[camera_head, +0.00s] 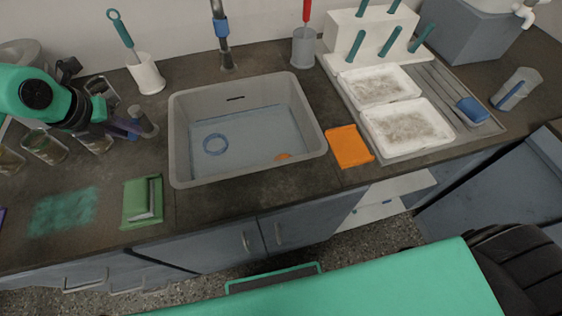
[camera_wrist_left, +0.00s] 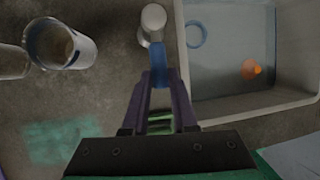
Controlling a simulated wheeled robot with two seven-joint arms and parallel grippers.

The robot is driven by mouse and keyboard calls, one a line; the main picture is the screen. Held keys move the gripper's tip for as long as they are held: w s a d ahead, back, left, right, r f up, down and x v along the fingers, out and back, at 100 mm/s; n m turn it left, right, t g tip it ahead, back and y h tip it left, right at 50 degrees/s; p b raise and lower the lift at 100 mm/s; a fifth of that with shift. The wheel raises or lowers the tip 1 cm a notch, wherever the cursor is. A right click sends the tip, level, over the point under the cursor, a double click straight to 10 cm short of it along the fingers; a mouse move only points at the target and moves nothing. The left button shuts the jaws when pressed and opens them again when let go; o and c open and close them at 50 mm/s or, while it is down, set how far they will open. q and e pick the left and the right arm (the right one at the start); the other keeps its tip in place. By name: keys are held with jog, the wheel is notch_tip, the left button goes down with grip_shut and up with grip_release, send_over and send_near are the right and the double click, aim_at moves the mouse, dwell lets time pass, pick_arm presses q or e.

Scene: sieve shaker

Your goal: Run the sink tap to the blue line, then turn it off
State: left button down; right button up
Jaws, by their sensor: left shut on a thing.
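The grey sink (camera_head: 178,135) is set in the dark counter, and a flat blue-grey surface that looks like water covers its bottom. A blue ring (camera_head: 215,144) and an orange object (camera_head: 282,156) show in it. I cannot make out a blue line on its walls. The metal tap spout (camera_head: 225,52) with a blue collar stands behind the sink; I see no clear stream. My left gripper (camera_head: 133,127) is at the sink's left side. It is shut on a blue lever (camera_wrist_left: 158,62) at a pale post (camera_wrist_left: 153,20), beside the sink. My right gripper is not in view.
Glass beakers (camera_head: 45,147) stand left of my left gripper. A brush holder (camera_head: 146,75) is behind it. A green cloth (camera_head: 142,201) lies in front, and an orange cloth (camera_head: 349,147) lies right of the sink. Two white trays (camera_head: 448,132) sit farther right.

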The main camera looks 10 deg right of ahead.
pick_arm(q)
jog(key=shift+r, duration=0.1)
dwell(0.3)
jog(key=shift+d+r+n+y+p, duration=0.2)
jog(key=shift+d+n+y+p, duration=0.1)
jog(key=shift+n+p, duration=0.25)
jog(key=n, duration=0.1)
jog(key=d+n+y, duration=0.1)
jog(key=d+n, duration=0.1)
jog(key=shift+w+f+n+p, duration=0.25)
jog(key=shift+w+p, duration=0.1)
dwell(4.7)
